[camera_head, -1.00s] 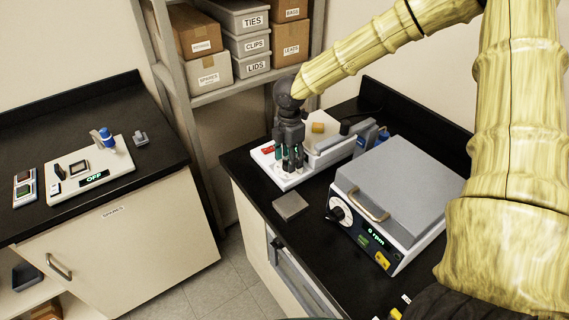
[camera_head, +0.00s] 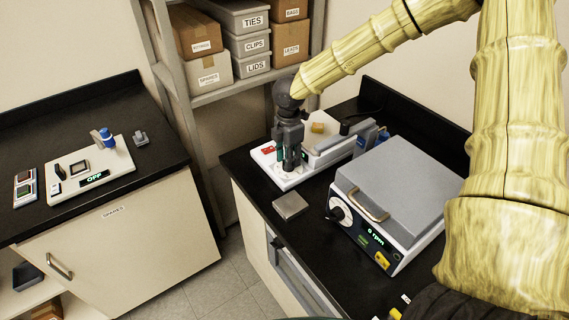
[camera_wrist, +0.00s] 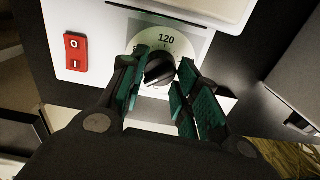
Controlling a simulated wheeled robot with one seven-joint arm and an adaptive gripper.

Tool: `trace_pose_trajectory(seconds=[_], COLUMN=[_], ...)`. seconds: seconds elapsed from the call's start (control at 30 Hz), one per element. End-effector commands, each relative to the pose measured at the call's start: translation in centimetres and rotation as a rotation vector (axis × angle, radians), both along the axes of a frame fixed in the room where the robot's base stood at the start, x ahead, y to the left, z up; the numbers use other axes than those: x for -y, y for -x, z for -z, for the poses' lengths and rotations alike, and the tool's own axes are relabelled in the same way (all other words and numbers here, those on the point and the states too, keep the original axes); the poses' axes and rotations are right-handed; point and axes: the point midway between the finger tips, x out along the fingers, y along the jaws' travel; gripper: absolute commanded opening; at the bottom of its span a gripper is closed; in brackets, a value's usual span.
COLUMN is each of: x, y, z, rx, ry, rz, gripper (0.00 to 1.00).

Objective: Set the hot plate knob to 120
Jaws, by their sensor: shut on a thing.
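The hot plate (camera_head: 266,170) is a white unit on the black bench in the head view. Its black knob (camera_wrist: 159,68) sits on a pale dial (camera_wrist: 186,46) in the wrist view, with "120" readable at the dial's top. Other dial marks are covered by the fingers. My gripper (camera_wrist: 160,75) points down over the dial, its green-padded fingers shut around the knob's sides. A pale line shows on the knob's lower side; I cannot tell whether it is the pointer. In the head view my gripper (camera_head: 289,166) hides the knob.
A red rocker switch (camera_wrist: 75,52) lies left of the dial. A grey-lidded shaker reading "0 rpm" (camera_head: 392,190) stands to the right. A small grey block (camera_head: 290,206) lies in front. The left bench (camera_head: 60,222) holds a white device reading "OFF" (camera_head: 95,179).

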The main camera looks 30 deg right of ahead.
Motion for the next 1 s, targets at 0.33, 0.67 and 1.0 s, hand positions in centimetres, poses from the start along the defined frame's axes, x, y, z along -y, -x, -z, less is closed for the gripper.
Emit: trace_pose_trajectory(seconds=[0.33, 0.67, 1.0], x=[-0.01, 0.00, -0.05], y=[-0.05, -0.05, -0.03], z=[0.15, 0.12, -0.01], rx=[0.002, 0.002, 0.000], ry=[0.002, 0.001, 0.000], rz=[0.354, 0.687, 0.740], gripper=[0.03, 0.03, 0.03])
